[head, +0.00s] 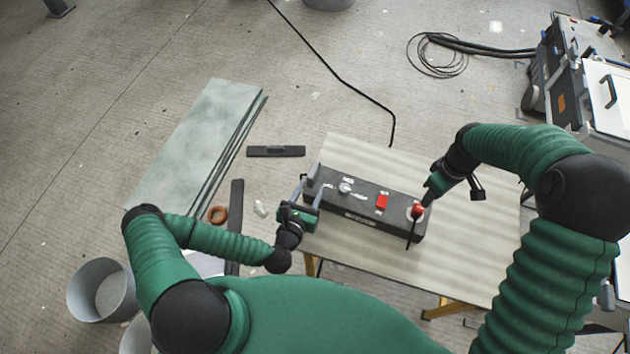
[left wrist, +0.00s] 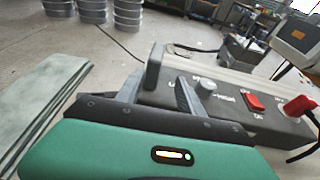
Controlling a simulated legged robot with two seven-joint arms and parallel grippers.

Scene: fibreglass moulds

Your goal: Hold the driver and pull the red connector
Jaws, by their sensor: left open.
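The driver is a long dark box (head: 370,205) lying on a pale table, with a white knob, a red switch (head: 382,201) and a red connector (head: 418,211) at its right end. A black cable hangs from the connector. The left wrist view also shows the driver (left wrist: 225,100) and the connector (left wrist: 299,106). My left gripper (head: 307,189) is open at the driver's left end; whether its fingers touch the box is unclear. My right gripper (head: 426,200) is right at the red connector from above; its fingers are too small to tell if they are closed.
The table (head: 465,240) is clear right of the driver. Stacked greenish sheets (head: 195,140) lie on the floor at left, with dark bars and an orange ring (head: 217,214) nearby. A metal bucket (head: 102,290) stands lower left. A coiled cable and equipment cases (head: 575,75) are upper right.

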